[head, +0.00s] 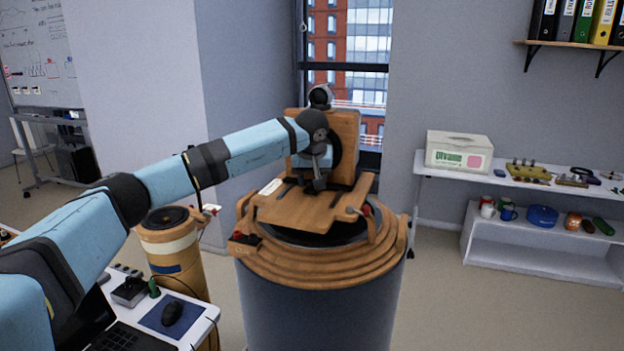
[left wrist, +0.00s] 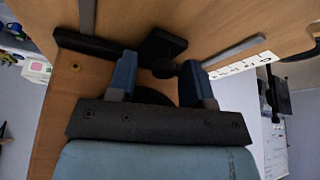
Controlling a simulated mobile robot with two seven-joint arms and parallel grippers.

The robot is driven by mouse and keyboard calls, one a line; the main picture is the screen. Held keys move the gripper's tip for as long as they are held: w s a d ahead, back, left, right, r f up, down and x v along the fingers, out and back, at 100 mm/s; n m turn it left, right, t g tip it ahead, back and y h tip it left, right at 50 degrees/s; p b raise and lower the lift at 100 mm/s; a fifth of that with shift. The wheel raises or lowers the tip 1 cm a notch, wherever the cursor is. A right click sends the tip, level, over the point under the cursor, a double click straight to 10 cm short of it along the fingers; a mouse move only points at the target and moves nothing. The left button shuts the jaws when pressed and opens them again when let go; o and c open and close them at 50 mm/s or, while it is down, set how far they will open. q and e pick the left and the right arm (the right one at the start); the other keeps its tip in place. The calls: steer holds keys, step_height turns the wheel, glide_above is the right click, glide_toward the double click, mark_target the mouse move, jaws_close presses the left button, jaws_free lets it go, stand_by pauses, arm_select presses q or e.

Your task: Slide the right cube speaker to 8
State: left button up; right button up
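A wooden box-like body (head: 348,125) with a dark round face, seemingly the cube speaker, stands upright at the back of a wooden platform. A flat wooden board (head: 295,208) lies in front of it, with a white scale strip (head: 271,187) at its left; the strip also shows in the left wrist view (left wrist: 240,69), its numbers too small to read. My left gripper (head: 318,183) points down over the board, in front of the speaker. In the left wrist view its blue fingers (left wrist: 160,78) stand apart, with a small dark knob between them; contact is unclear. My right gripper is out of view.
The platform sits on a large grey drum (head: 320,310) with wooden rings. A smaller wooden drum (head: 172,235) stands at left, near a desk with a mouse (head: 172,313). A white shelf (head: 540,255) with small items stands at right. Open floor lies between drum and shelf.

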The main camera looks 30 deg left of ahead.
arm_select(q)
steer(key=shift+r, duration=0.1)
steer(key=v, duration=1.3)
steer(key=shift+r+b, duration=0.35)
steer(key=shift+b, duration=0.1)
steer(key=shift+d, duration=0.15)
